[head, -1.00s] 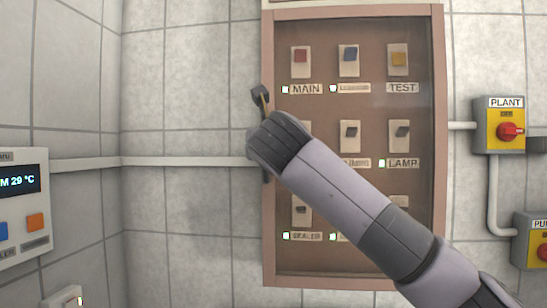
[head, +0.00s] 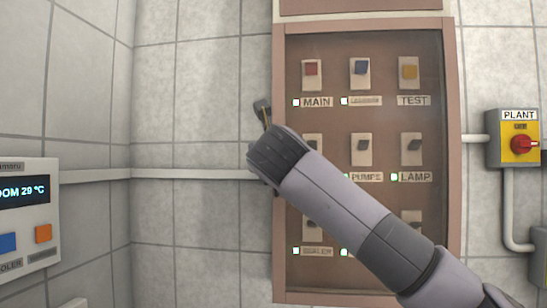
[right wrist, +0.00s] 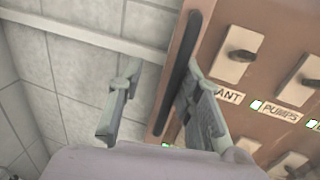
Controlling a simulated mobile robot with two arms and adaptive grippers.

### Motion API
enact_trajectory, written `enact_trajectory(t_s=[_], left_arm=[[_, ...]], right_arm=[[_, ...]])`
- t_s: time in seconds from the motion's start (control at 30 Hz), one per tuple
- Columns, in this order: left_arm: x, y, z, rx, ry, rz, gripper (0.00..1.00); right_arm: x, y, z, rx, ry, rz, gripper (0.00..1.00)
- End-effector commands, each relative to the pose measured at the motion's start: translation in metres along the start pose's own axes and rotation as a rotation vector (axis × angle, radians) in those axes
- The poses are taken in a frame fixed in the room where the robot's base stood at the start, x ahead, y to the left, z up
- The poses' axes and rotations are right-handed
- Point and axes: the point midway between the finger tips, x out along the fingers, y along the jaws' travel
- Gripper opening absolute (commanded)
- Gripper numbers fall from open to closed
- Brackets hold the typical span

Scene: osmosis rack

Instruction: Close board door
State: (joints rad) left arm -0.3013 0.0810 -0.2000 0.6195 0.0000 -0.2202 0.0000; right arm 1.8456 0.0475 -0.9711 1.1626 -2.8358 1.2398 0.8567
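The board door (head: 451,150) is a brown-framed clear panel over rows of switches. It looks flush or nearly flush with the board; a small gap cannot be told. Its long dark upright handle (right wrist: 178,78) is on the left edge of the frame in the right wrist view. My right gripper (head: 263,112) is at that left edge, with its arm crossing the board from lower right. In the right wrist view the gripper (right wrist: 160,72) is open, one finger left of the handle, the other close to its right side. Contact is unclear. My left gripper is not in view.
A yellow PLANT switch box (head: 497,150) with a red knob hangs on the right wall. A control panel with a display (head: 25,191) is at the left. A pipe (head: 190,174) runs along the tiled wall. The wall left of the door is otherwise clear.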

Motion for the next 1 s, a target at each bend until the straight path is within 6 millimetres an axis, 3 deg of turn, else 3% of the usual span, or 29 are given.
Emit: enact_trajectory(t_s=[0.47,0.67,1.0], left_arm=[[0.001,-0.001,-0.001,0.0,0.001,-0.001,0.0],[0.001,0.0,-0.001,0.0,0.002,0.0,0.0],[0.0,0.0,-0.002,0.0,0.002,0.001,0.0]], right_arm=[[-0.004,-0.001,-0.001,0.0,0.001,0.0,0.3],[-0.032,-0.001,-0.001,-0.001,-0.001,0.0,0.3],[-0.101,0.0,0.0,0.0,-0.001,0.002,0.3]])
